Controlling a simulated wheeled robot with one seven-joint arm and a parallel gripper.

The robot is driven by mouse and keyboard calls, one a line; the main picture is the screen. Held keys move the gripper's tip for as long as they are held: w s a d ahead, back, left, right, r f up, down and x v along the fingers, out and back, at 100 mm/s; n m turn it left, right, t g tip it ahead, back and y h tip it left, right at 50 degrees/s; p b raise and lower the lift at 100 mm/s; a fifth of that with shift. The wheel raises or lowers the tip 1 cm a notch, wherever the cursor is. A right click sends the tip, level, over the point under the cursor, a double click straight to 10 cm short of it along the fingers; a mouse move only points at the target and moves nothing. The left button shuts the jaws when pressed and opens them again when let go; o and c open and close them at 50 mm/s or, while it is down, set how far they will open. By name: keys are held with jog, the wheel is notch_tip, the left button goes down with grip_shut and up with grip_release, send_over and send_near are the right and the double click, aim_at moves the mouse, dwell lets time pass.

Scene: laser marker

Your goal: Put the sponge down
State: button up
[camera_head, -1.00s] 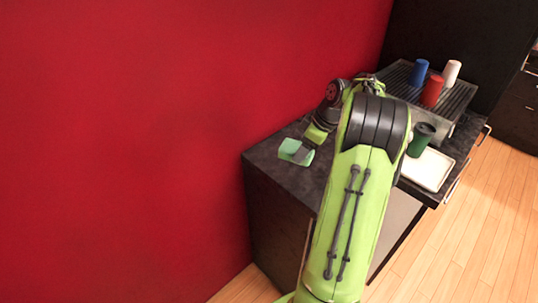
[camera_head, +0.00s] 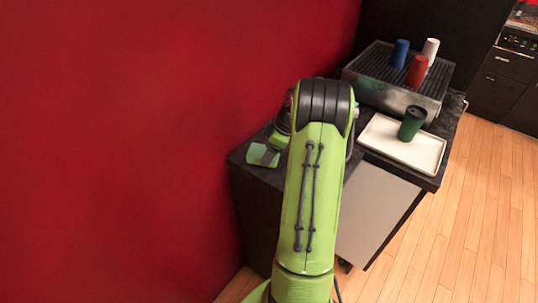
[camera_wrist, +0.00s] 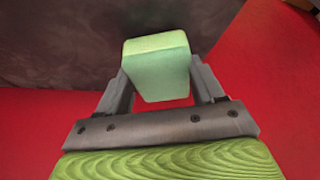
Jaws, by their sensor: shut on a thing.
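The sponge (camera_wrist: 157,70) is a pale green block. In the wrist view it sits between the two grey fingers of my gripper (camera_wrist: 160,82), which is shut on it. The dark countertop (camera_wrist: 75,40) shows beyond it in that view. In the head view the sponge (camera_head: 261,154) is at the left end of the dark counter (camera_head: 250,177), close to the red wall. My gripper (camera_head: 270,150) is partly hidden there behind my arm. I cannot tell whether the sponge touches the countertop.
A white tray (camera_head: 376,142) with a dark green cup (camera_head: 411,123) stands on the counter at right. Behind it, a ribbed metal unit (camera_head: 380,68) holds a blue cup (camera_head: 399,53), a red cup (camera_head: 416,71) and a white cup (camera_head: 430,50). The red wall (camera_head: 120,130) borders the left.

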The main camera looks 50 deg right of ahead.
jog(key=shift+s+f, duration=0.1)
jog(key=shift+f, duration=0.3)
jog(key=shift+f, duration=0.2)
jog(key=o, duration=1)
jog(key=shift+r, duration=0.1)
